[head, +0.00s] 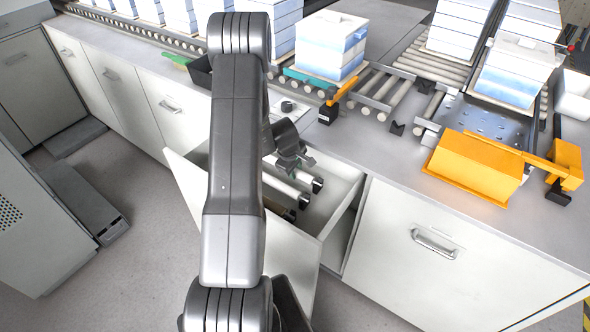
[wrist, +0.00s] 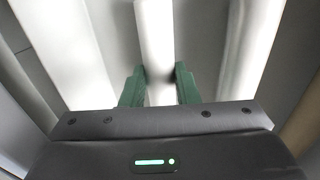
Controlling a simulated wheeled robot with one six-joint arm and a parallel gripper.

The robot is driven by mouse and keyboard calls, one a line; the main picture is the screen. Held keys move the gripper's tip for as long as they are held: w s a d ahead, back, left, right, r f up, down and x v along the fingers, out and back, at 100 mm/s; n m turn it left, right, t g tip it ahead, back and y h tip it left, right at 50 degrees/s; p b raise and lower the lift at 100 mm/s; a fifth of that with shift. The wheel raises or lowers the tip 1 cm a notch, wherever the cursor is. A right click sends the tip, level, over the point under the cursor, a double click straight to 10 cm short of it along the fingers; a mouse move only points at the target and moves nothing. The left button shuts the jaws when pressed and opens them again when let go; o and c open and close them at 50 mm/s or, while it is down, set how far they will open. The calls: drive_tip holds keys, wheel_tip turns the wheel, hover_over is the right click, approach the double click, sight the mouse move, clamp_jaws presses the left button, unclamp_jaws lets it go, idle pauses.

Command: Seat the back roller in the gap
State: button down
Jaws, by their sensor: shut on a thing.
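My gripper (wrist: 160,88) is down in the open drawer, its green fingers shut on the middle white roller (wrist: 155,42), one on each side. In the head view my arm hides part of the gripper (head: 292,163). White rollers with dark ends (head: 288,189) lie in the drawer (head: 337,198) below it; I cannot tell there which one is held. On the counter, the roller conveyor has a gap (head: 409,108) between its rollers, with a small black V-shaped bracket (head: 397,128) at its near end and another (head: 427,86) at its far end.
White-blue blocks (head: 331,45) stand on the conveyor left of the gap, beside an orange-and-black device (head: 340,95). An orange box (head: 474,166) and an orange arm-like unit (head: 566,165) stand at the right. The counter before the gap is clear.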

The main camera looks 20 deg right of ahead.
drive_tip(key=shift+r+p, duration=3.45)
drive_tip(key=shift+r, duration=1.1)
drive_tip(key=shift+a, duration=0.1)
